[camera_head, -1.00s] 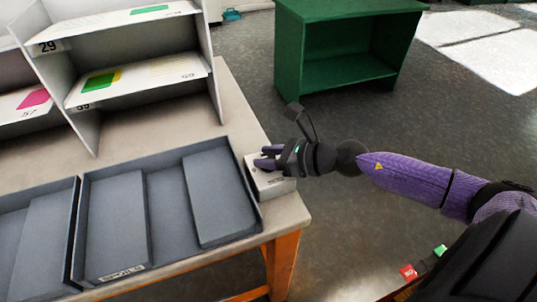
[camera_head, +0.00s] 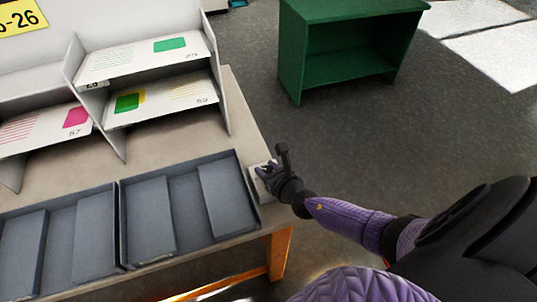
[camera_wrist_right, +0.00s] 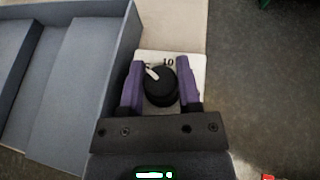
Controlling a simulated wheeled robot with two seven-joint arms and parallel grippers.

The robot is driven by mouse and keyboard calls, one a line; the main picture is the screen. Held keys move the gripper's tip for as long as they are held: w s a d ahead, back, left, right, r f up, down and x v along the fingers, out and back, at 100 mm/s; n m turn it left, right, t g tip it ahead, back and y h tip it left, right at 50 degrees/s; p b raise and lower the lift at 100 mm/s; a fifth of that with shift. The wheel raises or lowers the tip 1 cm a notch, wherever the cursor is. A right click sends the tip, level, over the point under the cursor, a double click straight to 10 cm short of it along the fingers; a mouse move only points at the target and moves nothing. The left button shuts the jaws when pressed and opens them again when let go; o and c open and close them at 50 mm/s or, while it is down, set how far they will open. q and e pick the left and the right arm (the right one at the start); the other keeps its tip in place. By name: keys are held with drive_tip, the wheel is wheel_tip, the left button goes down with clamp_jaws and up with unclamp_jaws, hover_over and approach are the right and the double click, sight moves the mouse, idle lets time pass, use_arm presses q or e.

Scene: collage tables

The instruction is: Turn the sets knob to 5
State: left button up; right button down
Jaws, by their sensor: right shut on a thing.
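The sets knob (camera_wrist_right: 160,86) is a black round dial with a white pointer, on a white box (camera_wrist_right: 193,64) at the table's right edge. In the right wrist view the number 10 shows just beyond the knob, and the pointer aims to the upper left. In the head view the right gripper (camera_head: 268,172) covers most of the white box (camera_head: 256,185). My left gripper is not in view.
Grey trays (camera_head: 252,215) with dividers lie left of the box. A white shelf unit (camera_head: 218,70) with printed sheets stands behind them on the table (camera_head: 245,110). A green cabinet (camera_head: 290,60) stands on the floor beyond.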

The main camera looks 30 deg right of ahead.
drive_tip(key=shift+m+h+p, duration=0.6)
drive_tip(key=shift+m+h, duration=0.5)
drive_tip(key=shift+h, duration=0.2)
drive_tip(key=shift+g, duration=0.3)
drive_tip(key=shift+c, duration=1.5)
unclamp_jaws()
drive_tip(key=shift+s+a+r+p, duration=0.1)
drive_tip(key=shift+s+r+p, duration=0.1)
drive_tip(key=shift+s+p, duration=0.15)
drive_tip(key=p+v, duration=0.3)
drive_tip(key=v, duration=0.6)
drive_tip(key=shift+p, duration=0.35)
